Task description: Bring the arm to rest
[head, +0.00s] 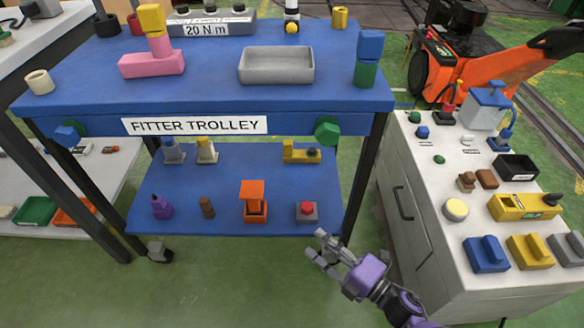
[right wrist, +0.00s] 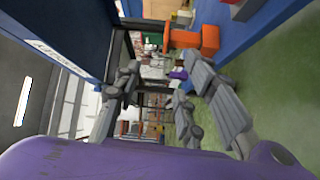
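My right gripper (head: 319,247) is in the head view, in front of the lower shelf of the blue fitter trolley (head: 240,95). Its arm comes in from the bottom right. The fingers are apart with nothing between them. In the right wrist view the gripper (right wrist: 165,95) also shows its grey fingers spread wide and empty, with an orange object (right wrist: 195,40) on the trolley shelf beyond. My left gripper is not in view.
A white cabinet (head: 400,225) with tools and blocks on top stands at the right, close to my right arm. The trolley's lower shelf (head: 230,185) holds an orange block-like piece (head: 255,203) and a red-topped grey box (head: 306,212). Green floor (head: 230,285) is clear in front.

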